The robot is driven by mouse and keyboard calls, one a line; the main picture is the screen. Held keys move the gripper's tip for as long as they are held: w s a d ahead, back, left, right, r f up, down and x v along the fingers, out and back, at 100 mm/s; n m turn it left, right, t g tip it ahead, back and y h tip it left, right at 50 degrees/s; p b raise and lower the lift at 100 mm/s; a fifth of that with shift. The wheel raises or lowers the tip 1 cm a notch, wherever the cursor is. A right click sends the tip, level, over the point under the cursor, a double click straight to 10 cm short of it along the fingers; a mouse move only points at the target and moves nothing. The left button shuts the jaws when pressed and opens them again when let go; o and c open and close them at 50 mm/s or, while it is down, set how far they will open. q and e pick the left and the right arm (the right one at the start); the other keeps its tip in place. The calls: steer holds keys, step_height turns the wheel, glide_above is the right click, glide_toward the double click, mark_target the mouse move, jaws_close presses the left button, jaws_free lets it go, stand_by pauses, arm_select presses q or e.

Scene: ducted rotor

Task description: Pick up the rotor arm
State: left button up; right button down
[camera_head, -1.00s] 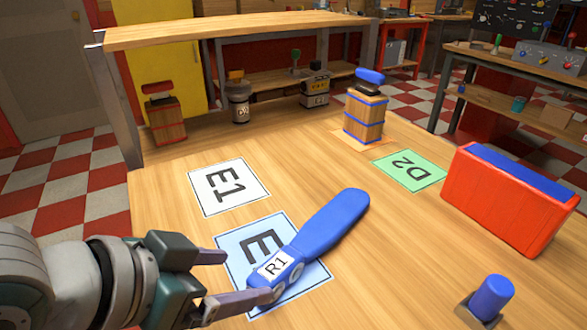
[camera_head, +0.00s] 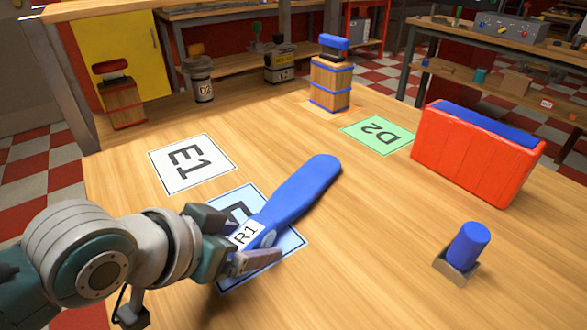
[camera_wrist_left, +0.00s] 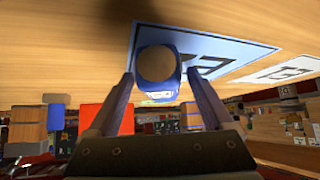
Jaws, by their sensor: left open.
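The rotor arm (camera_head: 305,188) is a long blue paddle with a white R1 label at its near end. It lies across the light blue card (camera_head: 292,241) on the table, its far tip pointing up and right. My left gripper (camera_head: 250,235) is open, its fingers on either side of the labelled end. In the left wrist view, the rotor arm's round end (camera_wrist_left: 157,65) shows between the tips of my left gripper (camera_wrist_left: 162,78). Contact with the fingers cannot be told. My right gripper is not in view.
A white E1 card (camera_head: 190,163) and a green D2 card (camera_head: 375,133) lie on the table. A red box with a blue top (camera_head: 470,155) stands at right, a blue peg (camera_head: 467,245) in front. A wooden block (camera_head: 330,85) stands behind.

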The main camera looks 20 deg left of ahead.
arm_select(q)
jaws_close()
stand_by(0.8)
